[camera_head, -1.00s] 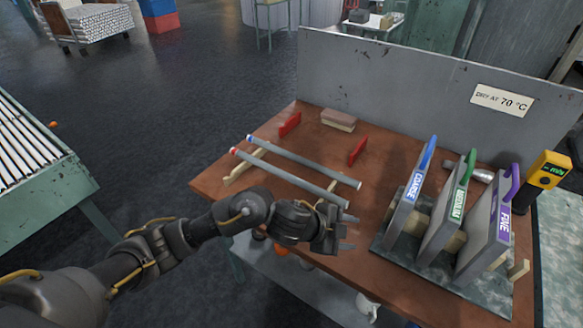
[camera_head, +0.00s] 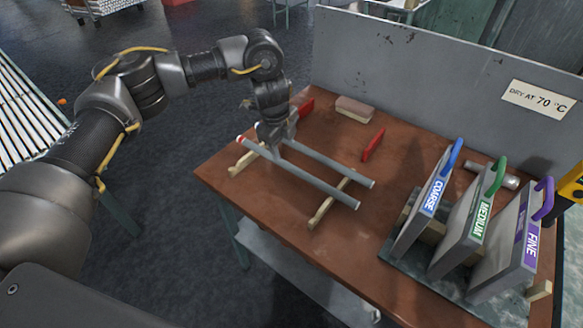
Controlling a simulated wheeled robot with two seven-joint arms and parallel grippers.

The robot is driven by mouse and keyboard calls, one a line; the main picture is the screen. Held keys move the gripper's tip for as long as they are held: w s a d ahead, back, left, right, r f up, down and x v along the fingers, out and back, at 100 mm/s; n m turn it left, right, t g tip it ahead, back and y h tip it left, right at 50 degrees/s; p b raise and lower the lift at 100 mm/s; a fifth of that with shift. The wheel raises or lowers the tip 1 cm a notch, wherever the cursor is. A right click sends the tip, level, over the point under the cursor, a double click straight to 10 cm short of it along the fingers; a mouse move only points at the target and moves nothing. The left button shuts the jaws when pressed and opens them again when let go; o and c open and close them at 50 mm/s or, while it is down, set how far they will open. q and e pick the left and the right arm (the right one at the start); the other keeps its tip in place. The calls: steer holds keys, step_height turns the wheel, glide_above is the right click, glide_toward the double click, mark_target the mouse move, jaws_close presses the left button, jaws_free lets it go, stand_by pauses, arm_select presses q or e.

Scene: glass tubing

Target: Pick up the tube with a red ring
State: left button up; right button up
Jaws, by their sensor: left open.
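Two grey tubes lie side by side across two wooden rests on the brown table. The tube with a red ring (camera_head: 315,181) is the nearer one, with its red mark at its left end. The other tube (camera_head: 335,167) lies just behind it; its left end is hidden by my gripper. My left gripper (camera_head: 272,145) points down over the left part of the tubes. It is open; its fingertips are close to the tubes, and I cannot tell whether they touch or straddle one. My right gripper is not in view.
Wooden rests (camera_head: 329,204) support the tubes. Red blocks (camera_head: 373,145) and a brown-and-cream block (camera_head: 355,109) lie behind. Upright boards marked COARSE (camera_head: 423,205), MEDIUM and FINE stand at the right. A grey panel (camera_head: 430,90) closes the table's back. The front middle of the table is bare.

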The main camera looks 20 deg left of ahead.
mark_target(287, 164)
arm_select(q)
steer(key=f, duration=0.2)
steer(key=w+f, duration=0.1)
steer(key=f, duration=0.1)
steer(key=shift+d, duration=0.1)
steer(key=shift+s+f+p, duration=0.1)
steer(key=shift+p, duration=0.2)
steer(key=f, duration=0.2)
steer(key=f+p, duration=0.1)
steer(key=shift+w+d+f, duration=0.15)
steer(key=shift+w+f, duration=0.2)
steer(key=shift+w, duration=0.05)
steer(key=shift+w+f, duration=0.1)
steer(key=shift+f, duration=0.45)
jaws_close()
steer(key=shift+r, duration=0.2)
step_height(287, 164, up, 9)
steer(key=shift+f+b, duration=0.2)
steer(key=shift+b, duration=0.55)
steer(key=shift+r, duration=0.6)
